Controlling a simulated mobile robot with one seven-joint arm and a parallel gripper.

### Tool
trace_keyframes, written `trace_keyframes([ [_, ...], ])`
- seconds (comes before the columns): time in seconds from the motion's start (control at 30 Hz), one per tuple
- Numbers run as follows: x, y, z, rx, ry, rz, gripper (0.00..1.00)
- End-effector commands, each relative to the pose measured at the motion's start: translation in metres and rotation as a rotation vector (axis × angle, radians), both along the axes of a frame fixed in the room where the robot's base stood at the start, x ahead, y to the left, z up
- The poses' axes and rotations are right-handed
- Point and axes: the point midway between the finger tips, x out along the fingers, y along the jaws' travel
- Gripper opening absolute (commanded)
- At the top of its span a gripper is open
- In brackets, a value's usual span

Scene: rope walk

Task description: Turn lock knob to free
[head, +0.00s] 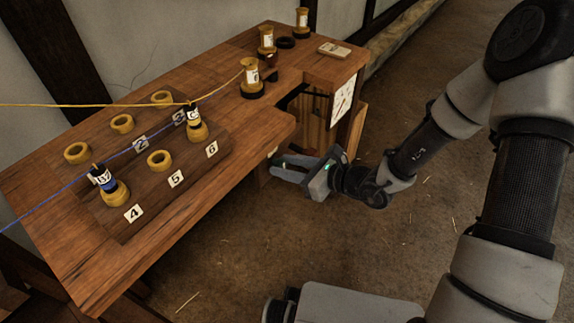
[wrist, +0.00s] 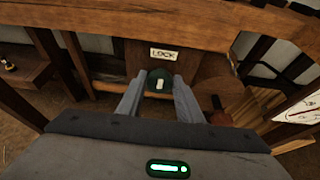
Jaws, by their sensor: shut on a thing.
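The lock knob (wrist: 152,84) is a dark green round knob with a pale upright mark on its face. It sits on a wooden panel under the table edge, just below a white sign reading LOCK (wrist: 164,54). My gripper (wrist: 160,84) has its two grey fingers on either side of the knob and is shut on it. In the head view my gripper (head: 274,169) reaches in under the table's front edge from the right. I cannot make out the knob there.
The wooden table (head: 80,255) carries a board with numbered places, yellow rings and spools with blue and yellow cords. More spools stand at the back. A white dial (head: 342,104) hangs at the table's right side. The floor at right is open.

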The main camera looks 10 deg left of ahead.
Motion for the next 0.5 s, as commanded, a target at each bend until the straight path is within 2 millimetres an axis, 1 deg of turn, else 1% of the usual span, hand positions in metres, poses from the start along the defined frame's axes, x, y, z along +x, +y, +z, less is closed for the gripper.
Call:
trace_keyframes([
  [0.27,0.0012,-0.0010,0.0027,0.025,0.063,-0.002,0.10],
  [0.5,0.0025,-0.0020,0.0041,0.089,0.219,-0.002,0.10],
])
